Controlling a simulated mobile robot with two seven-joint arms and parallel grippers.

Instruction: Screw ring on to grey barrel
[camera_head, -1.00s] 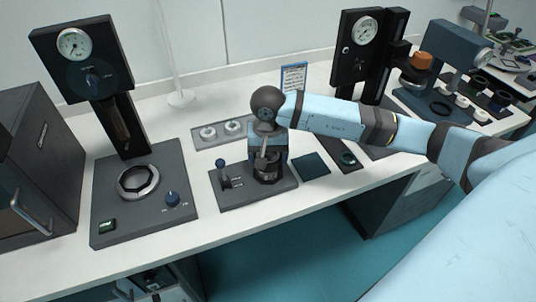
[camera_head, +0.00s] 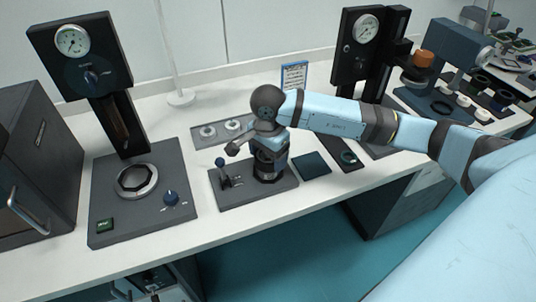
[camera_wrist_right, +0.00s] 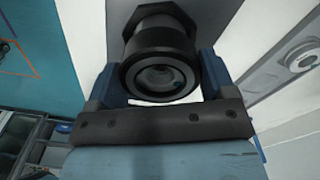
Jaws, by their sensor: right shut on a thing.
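My right gripper (camera_head: 268,162) points down over a dark base plate (camera_head: 230,198). In the wrist view its two blue fingers (camera_wrist_right: 160,85) are shut on a black ring (camera_wrist_right: 133,80) with a glassy centre. The dark barrel (camera_wrist_right: 156,28) with an angular end shows just beyond the ring, in line with it. Ring and barrel look touching, but I cannot tell how far the thread is engaged. In the head view the dark barrel (camera_head: 268,177) stands upright on the plate, its top hidden by my gripper. My left gripper is not in view.
A small lever (camera_head: 221,165) stands left of the barrel on the same plate. A gauge press (camera_head: 137,180) is to the left. A tray (camera_head: 210,143) with round parts lies behind. A dark flat pad (camera_head: 311,163) and another gauge stand (camera_head: 362,50) are to the right.

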